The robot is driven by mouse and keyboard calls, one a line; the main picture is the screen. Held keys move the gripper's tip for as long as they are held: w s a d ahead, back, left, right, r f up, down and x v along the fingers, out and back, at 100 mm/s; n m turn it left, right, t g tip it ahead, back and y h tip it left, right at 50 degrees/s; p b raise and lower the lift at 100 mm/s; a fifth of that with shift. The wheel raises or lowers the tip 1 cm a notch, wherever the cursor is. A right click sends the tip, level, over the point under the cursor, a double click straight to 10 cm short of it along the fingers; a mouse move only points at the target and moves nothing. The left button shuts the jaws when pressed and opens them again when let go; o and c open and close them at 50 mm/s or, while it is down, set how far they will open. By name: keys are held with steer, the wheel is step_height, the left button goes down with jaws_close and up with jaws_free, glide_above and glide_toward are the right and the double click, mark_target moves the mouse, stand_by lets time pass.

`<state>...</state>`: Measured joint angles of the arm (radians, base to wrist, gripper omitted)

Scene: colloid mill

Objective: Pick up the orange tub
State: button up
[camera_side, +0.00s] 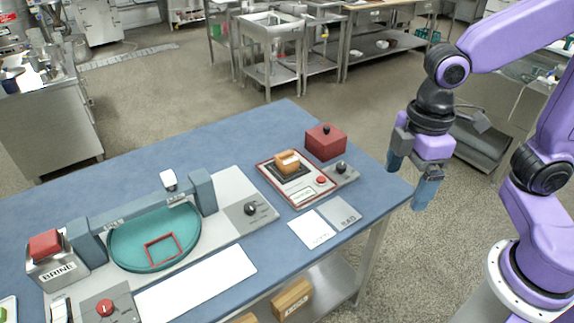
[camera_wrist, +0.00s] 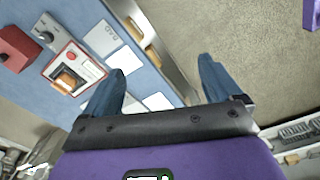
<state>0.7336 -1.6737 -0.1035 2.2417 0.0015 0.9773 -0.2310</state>
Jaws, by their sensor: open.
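The orange tub (camera_side: 287,161) is small and sits on the dark plate of a red-edged, scale-like device (camera_side: 305,193) near the table's far right part. In the wrist view, the tub (camera_wrist: 66,81) shows at the left, outside the space between the fingers. My gripper (camera_side: 409,181) is open and empty. It hangs beyond the table's right edge, to the right of the tub and well apart from it. Its two blue fingers (camera_wrist: 161,68) show in the wrist view with floor and the table edge beyond them.
A dark red box (camera_side: 325,142) stands just behind the scale, and a grey knob unit (camera_side: 342,169) sits at its right. White and grey cards (camera_side: 311,229) lie in front. A teal basin (camera_side: 130,243) between grey posts fills the table's left. The table's (camera_side: 245,135) back strip is clear.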

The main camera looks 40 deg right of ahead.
steer(key=w+a+n, duration=0.1)
steer(key=w+a, duration=0.4)
steer(key=w, duration=0.8)
steer(key=n, duration=0.3)
glide_above(287, 153)
step_height(287, 153, down, 6)
step_height(287, 153, down, 17)
steer(key=shift+f, duration=0.1)
steer(key=c, duration=1.1)
